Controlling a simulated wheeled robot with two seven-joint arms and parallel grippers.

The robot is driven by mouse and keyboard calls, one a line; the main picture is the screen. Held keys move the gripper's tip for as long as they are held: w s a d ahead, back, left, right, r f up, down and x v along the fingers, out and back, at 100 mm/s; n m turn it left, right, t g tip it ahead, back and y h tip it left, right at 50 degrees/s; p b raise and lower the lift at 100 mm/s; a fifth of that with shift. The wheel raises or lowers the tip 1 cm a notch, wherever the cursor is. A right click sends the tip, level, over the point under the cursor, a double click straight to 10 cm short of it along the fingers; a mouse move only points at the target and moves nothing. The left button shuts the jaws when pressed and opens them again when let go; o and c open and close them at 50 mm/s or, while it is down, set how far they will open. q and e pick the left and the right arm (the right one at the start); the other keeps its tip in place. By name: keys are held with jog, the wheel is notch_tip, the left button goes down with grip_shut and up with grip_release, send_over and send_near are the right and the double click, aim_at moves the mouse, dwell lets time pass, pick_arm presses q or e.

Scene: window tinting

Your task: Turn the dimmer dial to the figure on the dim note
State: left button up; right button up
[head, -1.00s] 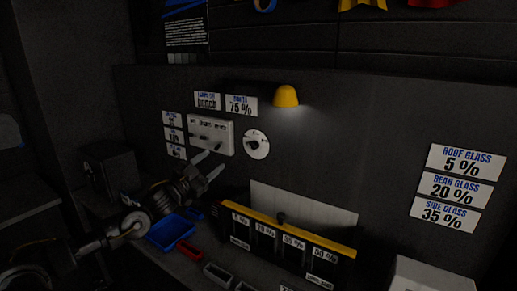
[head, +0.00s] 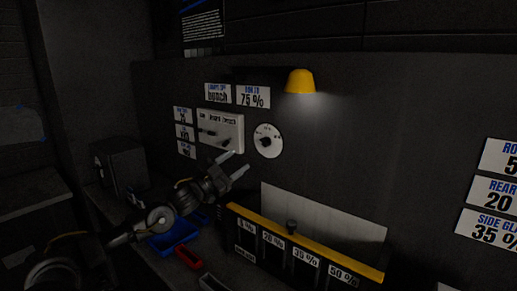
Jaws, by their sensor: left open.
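The dimmer dial (head: 267,141) is a round pale plate with a dark knob, mounted on the dark back panel. The dim note (head: 253,97) is a white card above it that reads 75 %. The figures around the dial are too small to read. My left gripper (head: 237,163) is open and empty, below and left of the dial, its fingers pointing up and right toward the panel. It looks apart from the dial. My right gripper is not in view.
A white switch panel (head: 220,131) is left of the dial, with a yellow lamp (head: 300,81) above right. Below stands a yellow-edged rack (head: 310,248) with percentage labels. A blue tray (head: 172,238) and a red tray (head: 188,257) lie on the bench.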

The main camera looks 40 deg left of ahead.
aim_at(262, 144)
pick_arm(q)
jog(key=p+x, duration=0.4)
jog(key=x, duration=0.6)
jog(key=shift+s+r, duration=0.1)
jog(key=shift+w+d, duration=0.1)
jog(key=shift+w, duration=0.35)
jog(key=c, duration=1)
